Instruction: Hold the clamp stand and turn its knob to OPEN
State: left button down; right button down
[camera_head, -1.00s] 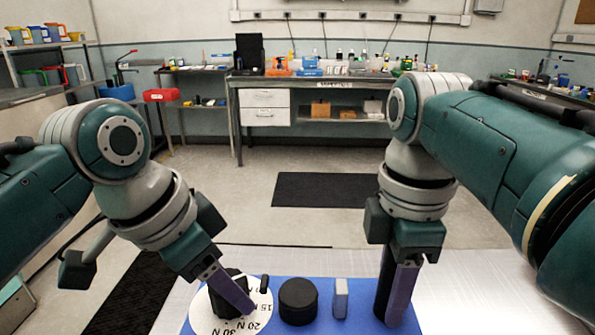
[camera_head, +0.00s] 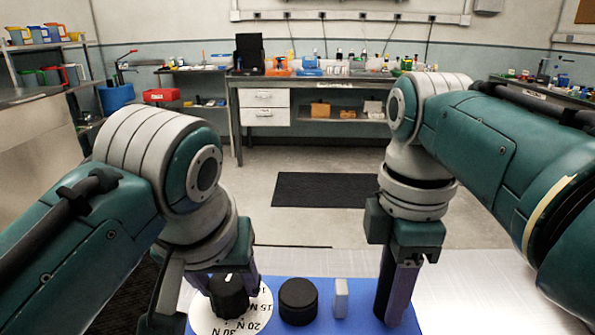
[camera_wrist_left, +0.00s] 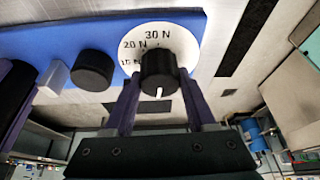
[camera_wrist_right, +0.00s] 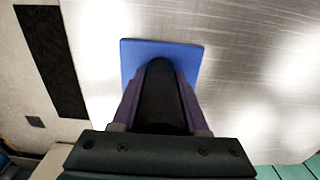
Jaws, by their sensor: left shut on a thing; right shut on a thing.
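The clamp stand has a flat blue base (camera_head: 320,325) on the table. At its left end is a white dial (camera_head: 201,321) with printed marks of 15 N, 20 N and 30 N; no OPEN mark is readable. A black knob (camera_head: 229,300) stands on the dial, its white line pointing to the far side. My left gripper (camera_head: 226,276) is shut on the knob; in the left wrist view the fingers (camera_wrist_left: 159,103) lie on both sides of it. My right gripper (camera_head: 397,312) is shut on a black upright post (camera_wrist_right: 160,85) at the base's right end.
A black round cap (camera_head: 298,300) and a small grey block (camera_head: 340,298) stand on the base between the grippers. The pale metal table (camera_head: 470,290) is bare to the right. A workbench with bottles is far behind.

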pick_arm(q)
jog(key=shift+n, duration=0.7)
jog(key=shift+y, duration=0.3)
jog(key=shift+c, duration=1)
grip_release()
jog(key=a+v, duration=0.1)
jog(key=v, duration=1.1)
jog(key=shift+d, duration=0.45)
jog(key=shift+w, duration=0.1)
